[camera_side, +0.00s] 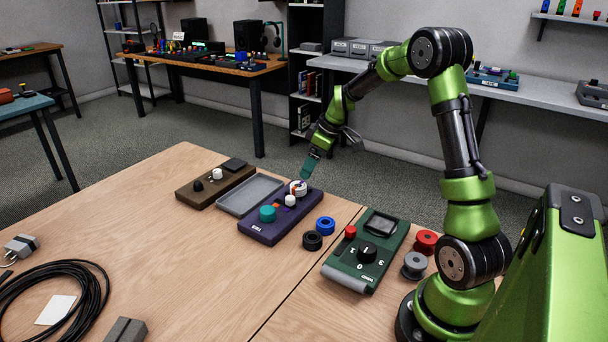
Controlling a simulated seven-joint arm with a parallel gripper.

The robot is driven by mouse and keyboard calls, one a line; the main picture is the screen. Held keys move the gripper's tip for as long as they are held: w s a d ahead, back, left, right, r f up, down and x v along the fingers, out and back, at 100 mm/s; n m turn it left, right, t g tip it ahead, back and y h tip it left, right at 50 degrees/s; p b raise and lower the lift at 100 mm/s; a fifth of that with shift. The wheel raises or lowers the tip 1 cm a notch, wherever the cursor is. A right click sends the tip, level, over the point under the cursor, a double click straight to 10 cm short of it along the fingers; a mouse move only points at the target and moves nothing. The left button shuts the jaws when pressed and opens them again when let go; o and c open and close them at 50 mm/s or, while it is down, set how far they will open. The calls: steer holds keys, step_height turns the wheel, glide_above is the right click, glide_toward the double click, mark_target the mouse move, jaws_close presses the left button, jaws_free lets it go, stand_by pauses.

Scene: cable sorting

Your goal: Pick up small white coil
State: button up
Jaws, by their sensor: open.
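A small white coil (299,186) sits at the far end of the purple box (262,231). I cannot tell whether it rests on the box or just behind it. My gripper (309,168) is open and points down, just above and slightly right of the white coil in the picture.
Blue (325,226) and black (312,240) coils lie right of the purple box. A green device (366,252), a red coil (425,242) and a grey spool (414,265) stand further right. A grey tray (250,194) and brown box (215,186) are left. The front middle is clear.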

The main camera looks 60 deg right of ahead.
mark_target(297, 185)
steer(key=x, duration=0.8)
steer(key=shift+w+d+f, duration=0.1)
steer(key=shift+w, duration=0.1)
steer(key=c, duration=1.3)
steer(key=shift+o, duration=0.2)
steer(key=shift+r, duration=0.85)
steer(key=shift+v, duration=1.1)
steer(key=s+a, duration=0.2)
steer(key=s, duration=0.2)
steer(key=s+a+r, duration=0.1)
steer(key=s+a, duration=0.1)
steer(key=s, duration=0.3)
steer(key=s+a, duration=0.3)
steer(key=s, duration=0.1)
steer(key=shift+s+r, duration=0.15)
steer(key=shift+s, duration=0.25)
